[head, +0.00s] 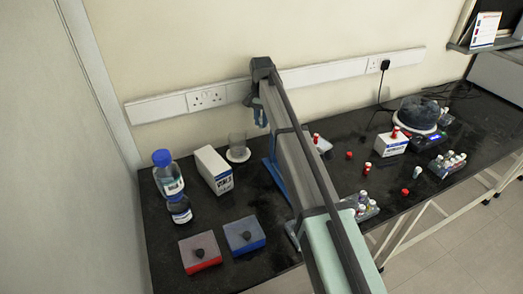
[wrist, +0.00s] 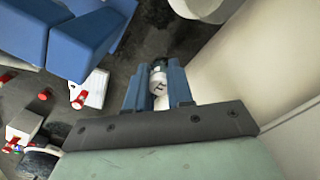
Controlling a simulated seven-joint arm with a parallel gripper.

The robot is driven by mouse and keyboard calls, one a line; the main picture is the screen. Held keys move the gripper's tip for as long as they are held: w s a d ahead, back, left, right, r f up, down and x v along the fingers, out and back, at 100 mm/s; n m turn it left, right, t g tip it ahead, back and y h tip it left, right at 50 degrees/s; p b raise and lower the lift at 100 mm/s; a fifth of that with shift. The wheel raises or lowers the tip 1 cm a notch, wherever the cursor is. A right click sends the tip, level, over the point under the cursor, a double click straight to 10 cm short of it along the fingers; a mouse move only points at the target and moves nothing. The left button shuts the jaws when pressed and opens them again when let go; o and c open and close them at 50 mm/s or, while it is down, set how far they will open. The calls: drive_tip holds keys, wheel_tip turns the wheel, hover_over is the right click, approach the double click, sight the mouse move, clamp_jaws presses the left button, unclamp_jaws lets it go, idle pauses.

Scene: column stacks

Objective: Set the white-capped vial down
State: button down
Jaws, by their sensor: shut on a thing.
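My gripper (wrist: 158,82) shows its two blue fingers in the wrist view, closed on a white-capped vial (wrist: 158,78) between them. The vial's white top faces the camera, and its lower part is hidden. In the head view my gripper (head: 261,112) is above the back of the black bench, close to the wall. The vial cannot be made out there. No contact between the vial and the bench can be seen.
A glass beaker (head: 238,143), white carton (head: 213,170) and blue-capped bottle (head: 167,172) stand on the left. Red (head: 201,252) and blue (head: 244,235) boxes lie at the front. Vial racks (head: 454,164), loose red-capped vials and a domed device (head: 418,112) occupy the right. A wall trunking (head: 300,76) runs behind.

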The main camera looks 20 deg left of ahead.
drive_tip(key=shift+f, duration=5.4)
drive_tip(key=shift+f, duration=0.1)
drive_tip(key=c, duration=1)
unclamp_jaws()
wheel_tip(320, 180, up, 12)
drive_tip(key=shift+r, duration=0.15)
drive_tip(key=shift+d, duration=0.1)
